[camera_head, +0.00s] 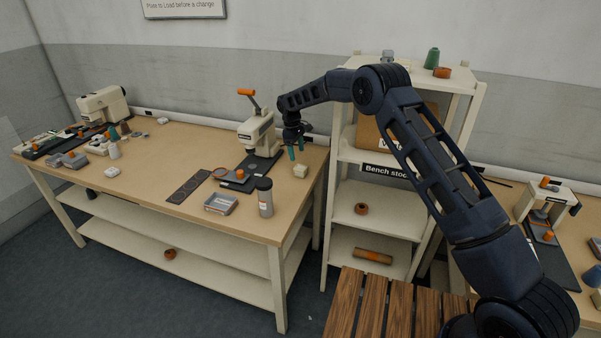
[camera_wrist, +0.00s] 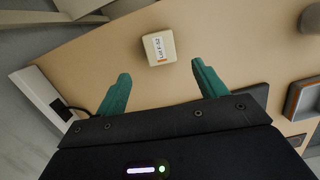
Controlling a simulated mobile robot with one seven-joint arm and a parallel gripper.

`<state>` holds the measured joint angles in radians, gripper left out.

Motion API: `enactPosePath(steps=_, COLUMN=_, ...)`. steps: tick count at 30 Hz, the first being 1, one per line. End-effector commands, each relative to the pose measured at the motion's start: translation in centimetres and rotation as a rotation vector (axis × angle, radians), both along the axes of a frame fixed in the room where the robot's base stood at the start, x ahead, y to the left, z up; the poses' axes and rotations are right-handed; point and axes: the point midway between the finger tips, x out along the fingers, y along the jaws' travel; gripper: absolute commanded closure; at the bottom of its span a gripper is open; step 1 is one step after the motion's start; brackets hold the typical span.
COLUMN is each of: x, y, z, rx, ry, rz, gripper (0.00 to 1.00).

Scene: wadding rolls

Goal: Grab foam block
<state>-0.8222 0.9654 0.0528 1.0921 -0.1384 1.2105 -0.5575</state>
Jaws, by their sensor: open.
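The foam block (camera_wrist: 159,48) is a small cream block with a white printed label, lying on the wooden bench top. In the head view the foam block (camera_head: 300,170) sits near the bench's right end. In the wrist view my gripper (camera_wrist: 160,80) is open, its two green fingers spread apart and empty. The block lies beyond the fingertips, roughly midway between them, and not touching them. In the head view my gripper (camera_head: 296,150) hangs above the bench, just up and left of the block, fingers pointing down.
A cream press (camera_head: 256,132) on a dark mat stands left of my gripper. A grey bottle (camera_head: 264,197) and a grey tray (camera_head: 220,204) are nearer the bench front. A shelf rack (camera_head: 346,195) stands close on the right. Bare bench surrounds the block in the wrist view.

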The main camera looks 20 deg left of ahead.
Motion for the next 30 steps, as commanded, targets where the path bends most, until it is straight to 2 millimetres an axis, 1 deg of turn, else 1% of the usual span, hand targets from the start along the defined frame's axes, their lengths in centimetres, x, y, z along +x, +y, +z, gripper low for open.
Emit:
enactPosePath(steps=1, x=-0.1, y=-0.2, z=-0.8, rx=-0.003, ry=0.002, rz=0.000, gripper=0.29)
enactPosePath(steps=6, x=-0.1, y=-0.5, z=-3.1, rx=-0.003, ry=0.001, rz=0.000, gripper=0.29)
enactPosePath(steps=14, x=-0.1, y=-0.9, z=-4.7, rx=-0.002, ry=0.000, rz=0.000, gripper=0.29)
enactPosePath(steps=22, x=-0.3, y=-1.8, z=-8.1, rx=-0.002, ry=0.001, rz=0.000, gripper=0.29)
enactPosePath(steps=25, x=-0.3, y=-1.9, z=-8.8, rx=-0.001, ry=0.000, rz=0.000, gripper=0.29)
enactPosePath(steps=30, x=-0.3, y=-1.9, z=-9.0, rx=0.000, ry=0.000, rz=0.000, gripper=0.29)
